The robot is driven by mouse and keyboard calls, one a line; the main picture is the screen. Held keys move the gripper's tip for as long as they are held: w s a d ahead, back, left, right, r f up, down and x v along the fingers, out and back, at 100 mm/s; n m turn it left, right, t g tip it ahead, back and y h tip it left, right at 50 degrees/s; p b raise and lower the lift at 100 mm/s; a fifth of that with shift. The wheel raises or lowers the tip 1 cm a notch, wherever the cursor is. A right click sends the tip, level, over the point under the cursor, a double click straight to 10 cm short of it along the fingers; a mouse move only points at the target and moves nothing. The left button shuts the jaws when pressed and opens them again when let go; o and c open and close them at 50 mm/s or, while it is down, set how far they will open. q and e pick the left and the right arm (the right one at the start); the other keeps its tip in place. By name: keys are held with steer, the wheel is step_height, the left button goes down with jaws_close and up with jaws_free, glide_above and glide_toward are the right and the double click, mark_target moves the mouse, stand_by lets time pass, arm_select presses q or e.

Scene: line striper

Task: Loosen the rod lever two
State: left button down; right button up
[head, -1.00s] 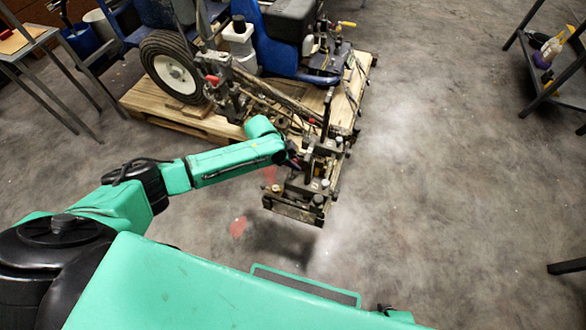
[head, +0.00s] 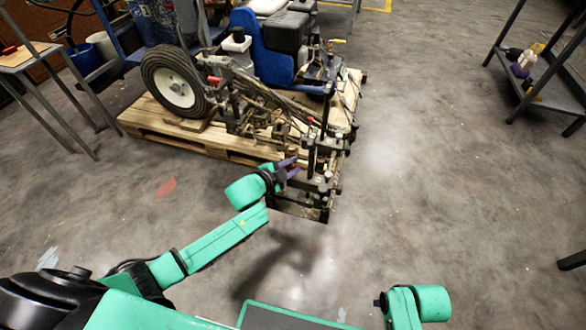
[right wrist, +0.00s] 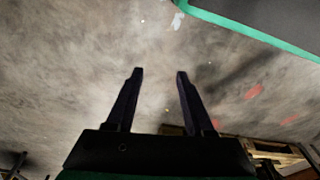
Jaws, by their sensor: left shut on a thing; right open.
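The line striper stands at the top middle of the head view, with its front frame (head: 300,207) sticking out past the pallet. Upright dark rods (head: 312,150) and small clamps sit on this frame. My left gripper (head: 291,168) reaches the frame's left side and its purple fingers are shut on a small lever part there. The part is too small and covered to tell which lever it is. My right gripper (right wrist: 160,72) is open and empty over bare floor in the right wrist view. In the head view only its arm's end shows at the bottom right.
The striper's wheel (head: 177,82) and body rest on a wooden pallet (head: 190,138). A grey table (head: 40,58) stands at the left and a metal shelf (head: 545,95) at the right. The floor right of the striper is clear.

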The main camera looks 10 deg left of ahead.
arm_select(q)
steer(key=t+b, duration=0.1)
steer(key=b, duration=0.2)
steer(key=shift+s+a+f+t, duration=0.25)
steer(key=shift+s+f+t, duration=0.1)
steer(key=shift+f+t, duration=0.05)
steer(key=shift+s+m+b, duration=0.1)
steer(key=shift+m+b, duration=0.2)
steer(key=shift+b, duration=0.1)
arm_select(e)
step_height(320, 180, up, 9)
steer(key=a, duration=0.1)
arm_select(q)
steer(key=shift+s+t+h+b, duration=0.35)
steer(key=shift+t+b, duration=0.55)
steer(key=shift+b, duration=0.9)
arm_select(e)
steer(key=w+a+f+t+y, duration=0.4)
steer(key=w+a+f+t, duration=0.1)
steer(key=a, duration=0.5)
steer(key=shift+w+f+n+t, duration=0.2)
steer(key=shift+f+n+t, duration=0.25)
steer(key=shift+f, duration=0.5)
arm_select(q)
steer(key=c, duration=0.7)
jaws_free()
steer(key=shift+a+f, duration=0.1)
